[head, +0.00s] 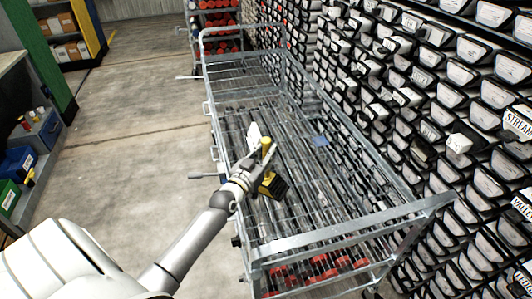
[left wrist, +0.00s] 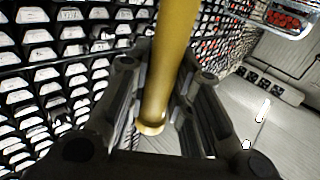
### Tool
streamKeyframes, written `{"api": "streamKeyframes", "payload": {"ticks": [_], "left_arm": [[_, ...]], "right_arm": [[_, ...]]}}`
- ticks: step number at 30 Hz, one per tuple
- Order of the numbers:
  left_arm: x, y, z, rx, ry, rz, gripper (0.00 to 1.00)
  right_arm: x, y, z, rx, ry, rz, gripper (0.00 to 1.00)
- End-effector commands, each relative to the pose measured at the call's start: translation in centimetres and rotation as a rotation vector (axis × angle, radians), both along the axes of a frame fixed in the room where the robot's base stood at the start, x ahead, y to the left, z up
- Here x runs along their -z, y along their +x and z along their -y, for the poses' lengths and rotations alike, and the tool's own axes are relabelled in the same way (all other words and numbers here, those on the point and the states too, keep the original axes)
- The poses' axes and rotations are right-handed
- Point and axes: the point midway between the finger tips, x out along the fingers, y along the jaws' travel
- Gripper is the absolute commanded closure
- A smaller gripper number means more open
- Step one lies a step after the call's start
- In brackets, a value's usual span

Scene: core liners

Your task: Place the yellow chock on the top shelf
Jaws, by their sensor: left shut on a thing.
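My left gripper (head: 262,163) is shut on a yellow piece over the long metal cage cart. In the left wrist view, the fingers (left wrist: 160,105) are on either side of a smooth yellow, round bar (left wrist: 172,60), apparently part of the yellow chock. In the head view, a yellow and black block, which looks like the chock's body (head: 272,185), hangs just below the fingers. The gripper hides where bar and block meet. A small white piece (head: 253,134) shows beside the fingers. I cannot tell which shelf is the top shelf. My right gripper is not in view.
The metal cage cart (head: 345,226) has raised rails and lies under my left arm. A tall wall of labelled bins (head: 400,95) stands close on the right. The concrete floor (head: 135,125) between is clear.

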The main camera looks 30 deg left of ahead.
Motion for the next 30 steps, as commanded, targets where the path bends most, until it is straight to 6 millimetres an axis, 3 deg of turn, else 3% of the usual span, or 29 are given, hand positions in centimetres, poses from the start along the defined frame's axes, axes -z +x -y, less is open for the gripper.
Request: {"api": "streamKeyframes", "payload": {"ticks": [2, 3, 7, 20, 30], "left_arm": [[0.0, 0.1, 0.0, -0.001, 0.001, 0.007, 1.00], [0.3, 0.0, 0.0, 0.000, 0.000, -0.001, 0.76], [0.2, 0.0, 0.0, 0.000, 0.000, -0.001, 0.59], [0.0, -0.2, 0.0, 0.000, 0.000, -0.001, 0.58], [0.2, -5.6, 0.5, 0.001, 0.000, -0.003, 0.58]], "right_arm": [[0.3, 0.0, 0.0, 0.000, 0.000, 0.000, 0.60], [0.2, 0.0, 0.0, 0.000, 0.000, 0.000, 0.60], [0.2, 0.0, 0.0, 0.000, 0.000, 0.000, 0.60], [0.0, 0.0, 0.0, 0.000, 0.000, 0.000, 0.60], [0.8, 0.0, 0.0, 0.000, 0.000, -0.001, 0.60]]}}
